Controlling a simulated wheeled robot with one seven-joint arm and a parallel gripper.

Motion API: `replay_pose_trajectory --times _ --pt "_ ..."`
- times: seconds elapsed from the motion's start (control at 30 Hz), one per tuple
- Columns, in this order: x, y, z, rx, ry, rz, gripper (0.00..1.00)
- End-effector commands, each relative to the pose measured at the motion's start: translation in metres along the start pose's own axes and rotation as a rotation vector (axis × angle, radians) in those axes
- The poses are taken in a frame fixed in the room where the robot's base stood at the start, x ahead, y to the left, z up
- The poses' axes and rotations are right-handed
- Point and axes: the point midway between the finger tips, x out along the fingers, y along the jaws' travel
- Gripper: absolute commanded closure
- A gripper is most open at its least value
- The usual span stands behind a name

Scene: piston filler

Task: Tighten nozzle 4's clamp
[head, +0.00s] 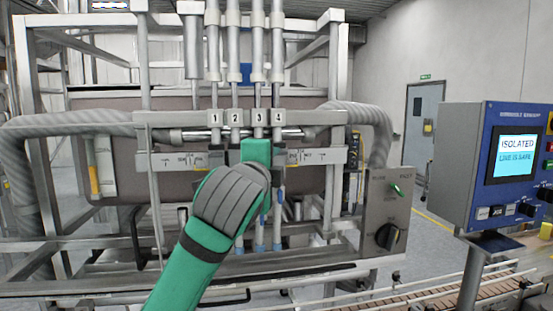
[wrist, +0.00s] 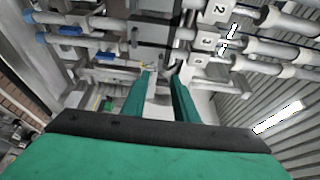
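Nozzle 4 (head: 278,62) is the rightmost of the upright tubes in the head view, under its number plate 4 (head: 278,117). My gripper (head: 257,150) is raised against the nozzle rail just below plates 3 and 4, and it hides part of the nozzles there. In the wrist view my gripper (wrist: 162,78) has its two green fingers apart, with grey metal parts showing between and beyond them. Plate 3 (wrist: 207,41) shows right of the fingertips. I cannot make out nozzle 4's clamp clearly or tell whether a finger touches it.
A control screen (head: 517,157) at the right reads "ISOLATED, LINE IS SAFE". A switch box (head: 387,212) with a black knob stands right of the nozzles. Thick grey hoses (head: 365,117) flank the frame. Blue-handled parts (wrist: 72,57) lie along the tubes. A conveyor (head: 420,298) runs low at the right.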

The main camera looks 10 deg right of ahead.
Motion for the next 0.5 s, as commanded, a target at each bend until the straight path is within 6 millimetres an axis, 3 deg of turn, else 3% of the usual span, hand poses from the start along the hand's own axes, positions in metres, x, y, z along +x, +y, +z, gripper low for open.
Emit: replay_pose_trajectory --times 0.2,0.5 --pt "-0.019 0.000 0.000 0.000 0.000 0.000 0.73" --pt "-0.021 0.000 0.000 0.000 0.000 0.001 0.73"
